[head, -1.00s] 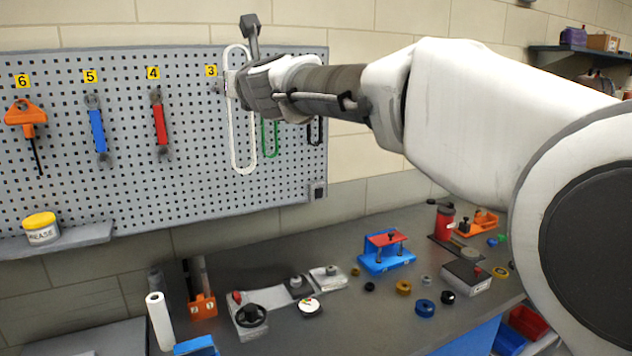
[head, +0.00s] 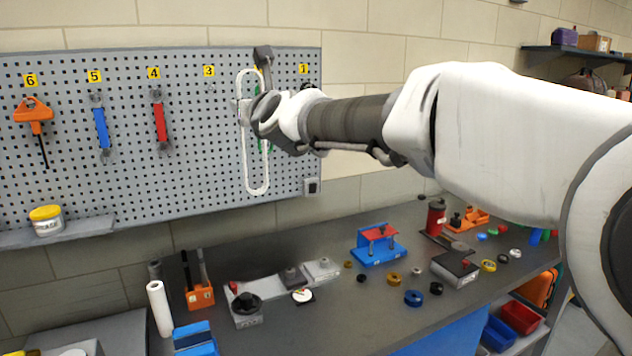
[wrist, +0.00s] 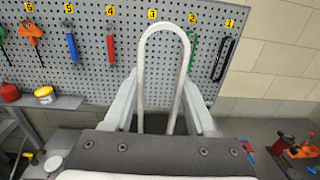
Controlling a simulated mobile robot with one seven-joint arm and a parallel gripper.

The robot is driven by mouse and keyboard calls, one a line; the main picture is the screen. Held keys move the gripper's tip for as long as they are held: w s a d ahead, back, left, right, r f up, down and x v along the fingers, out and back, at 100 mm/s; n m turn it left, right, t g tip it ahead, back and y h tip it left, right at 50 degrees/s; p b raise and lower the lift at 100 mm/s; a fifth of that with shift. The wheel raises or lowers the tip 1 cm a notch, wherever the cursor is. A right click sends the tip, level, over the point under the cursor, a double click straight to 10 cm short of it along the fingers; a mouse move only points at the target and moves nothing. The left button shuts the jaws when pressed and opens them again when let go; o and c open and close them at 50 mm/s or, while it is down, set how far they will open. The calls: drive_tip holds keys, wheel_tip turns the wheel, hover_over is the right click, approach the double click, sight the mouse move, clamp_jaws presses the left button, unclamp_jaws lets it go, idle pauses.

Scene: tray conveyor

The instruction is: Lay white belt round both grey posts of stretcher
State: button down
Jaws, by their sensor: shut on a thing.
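The white belt (head: 246,165) is a long, narrow upright loop in front of the pegboard's right part. My gripper (head: 246,112) is shut on it, and the loop hangs down below the jaws. In the wrist view the belt (wrist: 143,60) arches up between the two fingers of my gripper (wrist: 160,92). The stretcher appears to be the light grey plate (head: 262,284) on the bench, with a black knob at its left end.
The pegboard (head: 200,190) holds tools, with green and black belts (wrist: 224,60) near my gripper. On the bench are an orange holder (head: 200,296), a white roll (head: 159,308), a blue fixture (head: 378,250) and several small rings. Bare bench (head: 335,320) lies before the stretcher.

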drive_tip(key=s+d+f+m+h, duration=0.1)
drive_tip(key=d+f, duration=0.7)
drive_tip(key=f, duration=0.8)
drive_tip(key=s+d+f+m+t+h, duration=0.1)
drive_tip(key=s+d+f+m+h, duration=0.1)
drive_tip(key=d+f, duration=0.7)
drive_tip(key=s+d+f+m+h, duration=0.1)
drive_tip(key=s+d+f+h, duration=0.2)
drive_tip(key=d+f, duration=0.6)
wheel_tip(320, 180, down, 15)
drive_tip(key=shift+s+f+m+t+h, duration=0.1)
drive_tip(key=shift+s+m+t+h, duration=0.25)
drive_tip(key=shift+h, duration=0.35)
drive_tip(key=shift+s+r, duration=0.1)
drive_tip(key=shift+r, duration=0.1)
